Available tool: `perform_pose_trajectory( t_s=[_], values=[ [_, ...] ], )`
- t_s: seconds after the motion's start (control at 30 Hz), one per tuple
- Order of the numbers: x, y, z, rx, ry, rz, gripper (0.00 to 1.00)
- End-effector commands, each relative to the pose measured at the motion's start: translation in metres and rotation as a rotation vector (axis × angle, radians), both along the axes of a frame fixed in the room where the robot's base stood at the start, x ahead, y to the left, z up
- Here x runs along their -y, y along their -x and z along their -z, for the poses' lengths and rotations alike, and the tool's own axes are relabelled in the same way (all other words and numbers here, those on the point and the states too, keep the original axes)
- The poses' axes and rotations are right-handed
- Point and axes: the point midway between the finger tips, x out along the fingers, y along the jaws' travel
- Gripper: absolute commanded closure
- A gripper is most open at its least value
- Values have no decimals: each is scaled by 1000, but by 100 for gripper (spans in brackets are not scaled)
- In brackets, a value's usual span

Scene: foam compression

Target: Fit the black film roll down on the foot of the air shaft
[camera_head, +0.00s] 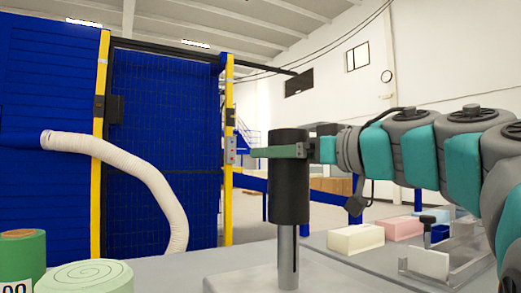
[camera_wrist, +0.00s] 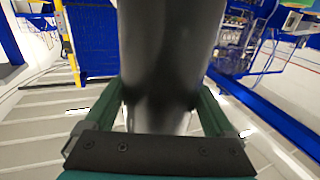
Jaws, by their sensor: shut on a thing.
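The black film roll (camera_head: 290,185) stands upright, in line with the grey metal air shaft (camera_head: 287,262). The shaft's lower part, with a dark slot, shows below the roll's bottom edge, and its upper part is hidden. The roll appears to be around the shaft, well above the foot, which is out of frame or hard to make out. My gripper (camera_head: 270,152) is shut on the roll near its top, with a green finger across its near side. In the wrist view the roll (camera_wrist: 165,60) fills the space between both green fingers of my gripper (camera_wrist: 160,105).
A green roll (camera_head: 85,277) and a smaller green roll with a brown top (camera_head: 22,255) stand at the lower left. A cream block (camera_head: 356,238), a pink block (camera_head: 399,228) and a clear holder (camera_head: 440,262) lie at the right. A white hose (camera_head: 150,175) hangs behind.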

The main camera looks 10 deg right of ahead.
Motion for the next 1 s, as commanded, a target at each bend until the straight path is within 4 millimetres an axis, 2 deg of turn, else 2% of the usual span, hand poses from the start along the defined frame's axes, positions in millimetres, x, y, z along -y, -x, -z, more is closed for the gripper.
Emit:
perform_pose_trajectory(
  t_s=[0.6, 1.0],
  values=[
    [-1, 1, 15, 2, 0, 0, 95],
    [0, 1, 16, 2, 0, 0, 95]
  ],
)
